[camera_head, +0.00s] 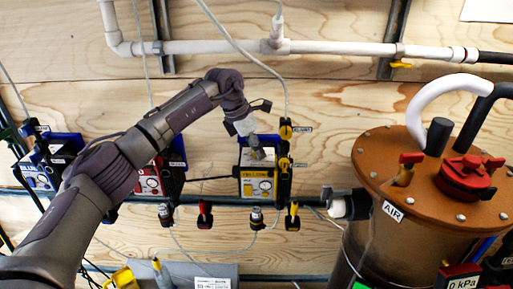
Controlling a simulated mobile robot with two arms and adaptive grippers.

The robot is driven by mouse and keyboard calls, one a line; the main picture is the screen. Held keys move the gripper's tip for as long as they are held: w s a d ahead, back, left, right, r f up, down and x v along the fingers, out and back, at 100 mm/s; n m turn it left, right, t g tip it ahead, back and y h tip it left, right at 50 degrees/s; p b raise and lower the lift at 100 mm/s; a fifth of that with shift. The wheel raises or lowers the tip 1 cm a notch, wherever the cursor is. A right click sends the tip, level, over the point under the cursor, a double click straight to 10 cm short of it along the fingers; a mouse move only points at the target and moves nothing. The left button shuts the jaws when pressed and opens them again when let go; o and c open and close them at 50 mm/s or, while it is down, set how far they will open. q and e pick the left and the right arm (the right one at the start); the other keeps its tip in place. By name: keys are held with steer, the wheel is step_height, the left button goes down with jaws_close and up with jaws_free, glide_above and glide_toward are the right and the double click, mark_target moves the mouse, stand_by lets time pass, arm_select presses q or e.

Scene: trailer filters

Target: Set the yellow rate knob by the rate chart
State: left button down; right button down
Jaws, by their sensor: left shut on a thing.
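My left gripper (256,150) comes down from above onto the upper front of the yellow-labelled unit (257,187). Its fingers are shut at the place of the yellow rate knob, which they hide almost wholly; the knob's setting cannot be read. The unit has a round gauge on its lower front. My right gripper is not in view. A white sheet (488,9) is cut off at the top right edge; I cannot tell whether it is the rate chart.
A red unit (149,184) and a blue unit (38,178) hang to the left, partly behind my left arm. Yellow-handled valves (285,131) stand close right of the yellow unit. A copper-lidded tank (385,150) fills the right. A white pipe (350,48) crosses above.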

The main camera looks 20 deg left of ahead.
arm_select(q)
steer(key=m+g+p, duration=0.1)
steer(key=m, duration=0.4)
steer(key=shift+w+r+g+h+p, duration=0.15)
steer(key=shift+r+g+h+p, duration=0.05)
steer(key=shift+g+h+p, duration=0.2)
steer(key=shift+f+m+g+p, duration=0.1)
steer(key=shift+m+g+p, duration=0.45)
steer(key=shift+m, duration=1.05)
steer(key=c, duration=0.8)
jaws_free()
steer(key=shift+f, duration=0.1)
